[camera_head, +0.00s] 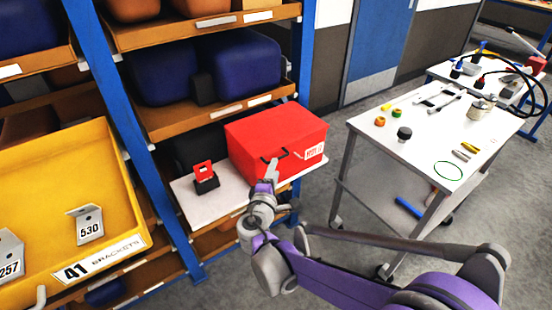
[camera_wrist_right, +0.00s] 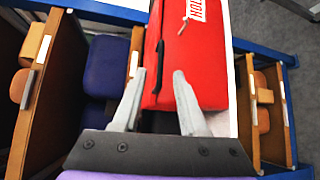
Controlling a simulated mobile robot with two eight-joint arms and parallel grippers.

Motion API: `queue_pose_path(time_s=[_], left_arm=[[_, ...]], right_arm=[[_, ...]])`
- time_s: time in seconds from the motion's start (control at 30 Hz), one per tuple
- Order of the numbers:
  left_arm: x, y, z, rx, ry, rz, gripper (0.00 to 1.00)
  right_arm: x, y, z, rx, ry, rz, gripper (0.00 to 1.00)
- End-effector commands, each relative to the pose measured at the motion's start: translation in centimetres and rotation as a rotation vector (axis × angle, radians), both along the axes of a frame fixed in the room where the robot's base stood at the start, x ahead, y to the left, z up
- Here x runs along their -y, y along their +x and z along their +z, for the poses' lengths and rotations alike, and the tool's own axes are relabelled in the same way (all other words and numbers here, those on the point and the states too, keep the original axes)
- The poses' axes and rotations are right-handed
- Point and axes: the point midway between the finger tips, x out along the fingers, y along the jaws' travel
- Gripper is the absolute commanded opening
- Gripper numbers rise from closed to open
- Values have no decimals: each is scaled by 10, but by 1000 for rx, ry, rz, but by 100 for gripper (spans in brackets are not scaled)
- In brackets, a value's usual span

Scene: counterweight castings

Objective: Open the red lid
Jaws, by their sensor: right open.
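The red lid (camera_head: 272,128) tops a red box on a white shelf board. It looks closed. A black handle (camera_head: 274,155) is on the box's front side, and a white label is at its right. My right gripper (camera_head: 270,171) is open, just in front of the handle. In the right wrist view, its two grey fingers (camera_wrist_right: 157,75) stand either side of the handle (camera_wrist_right: 159,62), which shows between their tips. I cannot tell whether either finger touches it. My left gripper is not in view.
A small red-and-black block (camera_head: 205,178) stands left of the box on the white board (camera_head: 190,200). Blue rack posts (camera_head: 125,120) and a yellow bin (camera_head: 110,170) are at left. A white cart (camera_head: 430,150) with tools stands at right.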

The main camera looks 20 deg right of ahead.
Motion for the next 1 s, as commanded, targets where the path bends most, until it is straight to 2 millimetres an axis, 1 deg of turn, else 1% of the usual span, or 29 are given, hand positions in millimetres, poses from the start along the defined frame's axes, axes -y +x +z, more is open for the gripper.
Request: queue_pose_path(time_s=[0.03,0.1,0.3,0.5,0.73,0.77,0.9,1.0], left_arm=[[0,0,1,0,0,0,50],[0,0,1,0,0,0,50],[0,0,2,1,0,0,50],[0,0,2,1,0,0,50],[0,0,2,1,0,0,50],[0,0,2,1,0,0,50],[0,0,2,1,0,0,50],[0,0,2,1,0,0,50]], right_arm=[[6,10,-1,0,-1,-4,42],[12,22,-3,0,1,-4,42],[24,48,-7,0,1,-3,42],[29,58,-9,0,2,-1,42],[29,59,-9,0,2,-1,42],[29,59,-9,0,2,-1,40],[29,58,-9,0,2,-1,15],[29,58,-9,0,2,-1,0]])
